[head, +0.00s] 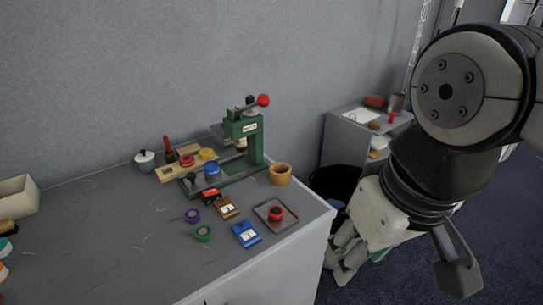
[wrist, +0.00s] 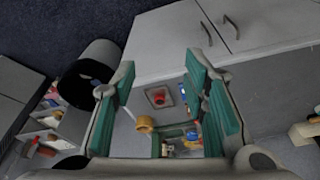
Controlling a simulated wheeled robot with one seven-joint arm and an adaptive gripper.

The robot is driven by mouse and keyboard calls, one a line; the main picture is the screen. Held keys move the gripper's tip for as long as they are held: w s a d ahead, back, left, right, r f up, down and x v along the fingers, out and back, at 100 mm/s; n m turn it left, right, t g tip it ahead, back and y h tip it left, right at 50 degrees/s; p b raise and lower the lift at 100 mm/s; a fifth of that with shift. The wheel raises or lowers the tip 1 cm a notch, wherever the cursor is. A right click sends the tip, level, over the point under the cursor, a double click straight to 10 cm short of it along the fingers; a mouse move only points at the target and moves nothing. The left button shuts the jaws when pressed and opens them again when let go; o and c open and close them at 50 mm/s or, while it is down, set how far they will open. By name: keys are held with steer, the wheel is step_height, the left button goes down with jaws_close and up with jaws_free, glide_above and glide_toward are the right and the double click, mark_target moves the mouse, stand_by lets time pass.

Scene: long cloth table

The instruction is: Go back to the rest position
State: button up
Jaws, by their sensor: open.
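My gripper (head: 347,262) hangs low at the right in the head view, beside the right end of the table and partly hidden by my own arm. In the wrist view my gripper (wrist: 165,88) shows its two teal-padded fingers wide apart. It is open and nothing is between the fingers. The table top with its small things shows beyond the gap, well clear of the fingertips.
A grey table (head: 110,235) carries a green press (head: 246,140), a wooden ring-like cup (head: 280,174), a tray (head: 262,217) with a red thing, and several small coloured pieces. A black bin (head: 335,182) and a grey shelf unit (head: 345,138) stand beyond its right end.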

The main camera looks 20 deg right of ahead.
step_height(320, 180, up, 9)
steer(key=t+p, duration=0.1)
steer(key=p, duration=0.6)
steer(key=shift+f+t, duration=0.2)
steer(key=shift+t, duration=0.1)
steer(key=shift+o, duration=0.2)
stand_by(0.9)
